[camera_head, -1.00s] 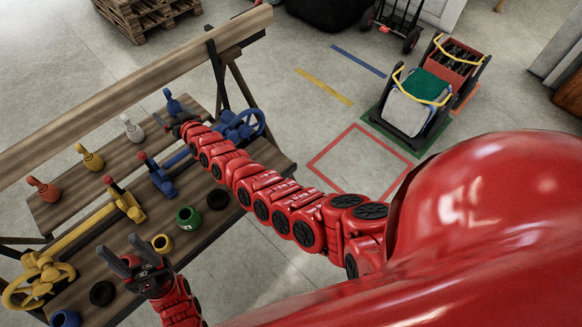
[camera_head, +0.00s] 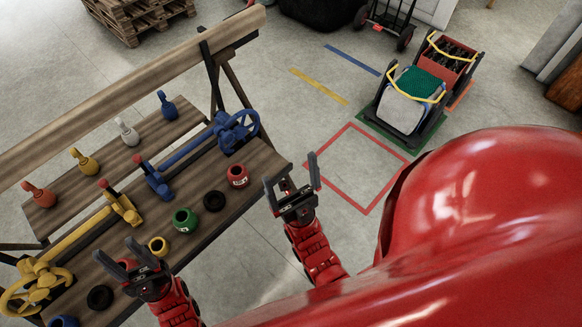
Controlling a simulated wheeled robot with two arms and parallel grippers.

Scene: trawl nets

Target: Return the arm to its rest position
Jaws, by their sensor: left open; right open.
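My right gripper (camera_head: 292,190) is open and empty, just off the right end of the wooden bench (camera_head: 263,168), with its red arm drawn in below it. My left gripper (camera_head: 122,262) is open and empty above the front left part of the bench, close to a yellow pot (camera_head: 158,246). A red object shows partly behind the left gripper. Neither gripper holds anything.
A cart (camera_head: 407,104) stands at the back right. The red floor square (camera_head: 352,128) is empty.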

